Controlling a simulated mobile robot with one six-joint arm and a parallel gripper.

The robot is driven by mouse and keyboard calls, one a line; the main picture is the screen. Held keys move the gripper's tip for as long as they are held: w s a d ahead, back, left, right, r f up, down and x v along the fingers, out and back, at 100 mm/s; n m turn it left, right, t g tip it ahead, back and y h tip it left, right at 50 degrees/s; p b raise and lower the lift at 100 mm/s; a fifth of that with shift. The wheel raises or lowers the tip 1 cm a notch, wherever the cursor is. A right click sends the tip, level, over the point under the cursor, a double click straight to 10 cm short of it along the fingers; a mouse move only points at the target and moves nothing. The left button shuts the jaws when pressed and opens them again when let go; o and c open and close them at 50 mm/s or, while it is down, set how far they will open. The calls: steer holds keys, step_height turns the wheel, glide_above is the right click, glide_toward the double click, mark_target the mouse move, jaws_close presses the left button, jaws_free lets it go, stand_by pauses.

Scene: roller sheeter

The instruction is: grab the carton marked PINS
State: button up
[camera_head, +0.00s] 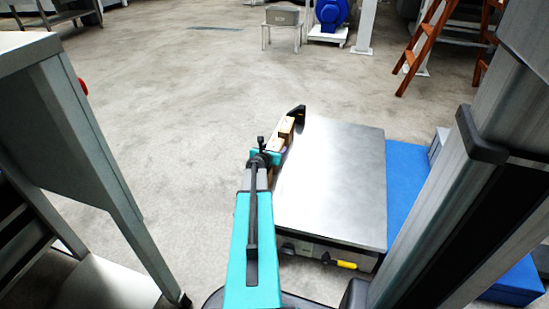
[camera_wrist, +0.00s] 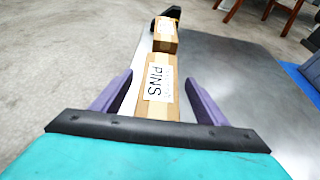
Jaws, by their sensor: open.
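The carton marked PINS (camera_wrist: 157,88) is a brown box with a white label, lying at the left edge of a metal table top in the wrist view. My gripper (camera_wrist: 162,82) is open, with one purple finger on each side of the carton. I cannot tell whether either finger touches it. The carton's near end is hidden behind the gripper body. In the head view my gripper (camera_head: 268,157) is over the table's left edge, and the arm partly covers the carton there.
A second brown carton (camera_wrist: 165,35) stands just beyond the PINS carton, with a black object (camera_wrist: 172,12) behind it. The metal table top (camera_head: 335,185) is otherwise bare. A grey bench (camera_head: 75,115) stands at the left. Open floor (camera_head: 180,90) lies ahead.

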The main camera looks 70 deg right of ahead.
stand_by(0.3)
jaws_close()
steer(key=shift+r, duration=0.1)
stand_by(0.4)
step_height(320, 180, up, 10)
steer(key=p, duration=0.6)
stand_by(0.7)
